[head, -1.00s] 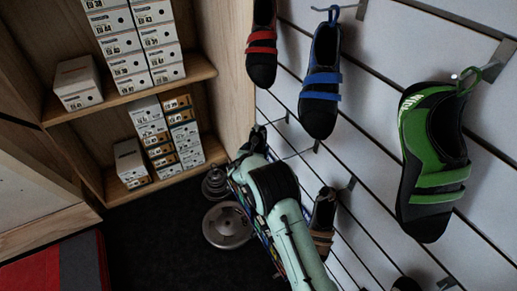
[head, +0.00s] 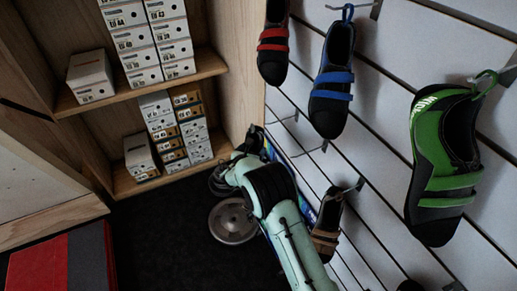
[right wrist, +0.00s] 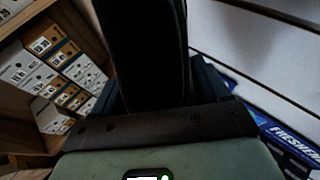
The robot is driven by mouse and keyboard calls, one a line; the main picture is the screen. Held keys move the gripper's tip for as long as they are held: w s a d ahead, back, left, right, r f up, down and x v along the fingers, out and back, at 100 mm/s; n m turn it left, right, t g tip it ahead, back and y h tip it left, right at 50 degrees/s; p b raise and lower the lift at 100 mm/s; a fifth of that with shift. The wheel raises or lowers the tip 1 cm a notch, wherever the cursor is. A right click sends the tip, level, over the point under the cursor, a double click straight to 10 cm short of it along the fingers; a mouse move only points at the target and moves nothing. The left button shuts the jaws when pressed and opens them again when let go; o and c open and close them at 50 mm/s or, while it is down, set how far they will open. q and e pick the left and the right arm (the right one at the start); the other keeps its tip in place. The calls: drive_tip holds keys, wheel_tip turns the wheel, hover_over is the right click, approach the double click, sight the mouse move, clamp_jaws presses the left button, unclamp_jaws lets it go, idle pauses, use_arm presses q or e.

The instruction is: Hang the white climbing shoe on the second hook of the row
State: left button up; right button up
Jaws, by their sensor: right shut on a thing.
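My right gripper (head: 253,140) is at the far end of my pale green arm, low beside the slat wall near the shelf corner. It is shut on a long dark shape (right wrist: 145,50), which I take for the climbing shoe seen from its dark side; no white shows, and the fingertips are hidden. On the wall's lower row, a bare hook (head: 290,116) and another bare hook (head: 316,149) stick out beyond a hook (head: 352,187) bearing a brown and black shoe (head: 327,222). My left gripper is not in view.
Red (head: 273,45), blue (head: 332,80) and green (head: 445,165) shoes hang above on the wall. Wooden shelves with shoe boxes (head: 150,45) stand at the left. A round metal plate (head: 232,221) and a red mat (head: 40,265) lie on the dark floor.

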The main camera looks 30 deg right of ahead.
drive_tip(key=shift+w+a+r+p, duration=0.1)
drive_tip(key=shift+a, duration=0.85)
drive_tip(key=shift+w+a+r+p, duration=0.1)
drive_tip(key=shift+w+a+r, duration=0.05)
drive_tip(key=shift+a, duration=0.8)
drive_tip(key=shift+w+a+r+p, duration=0.1)
drive_tip(key=shift+a, duration=0.85)
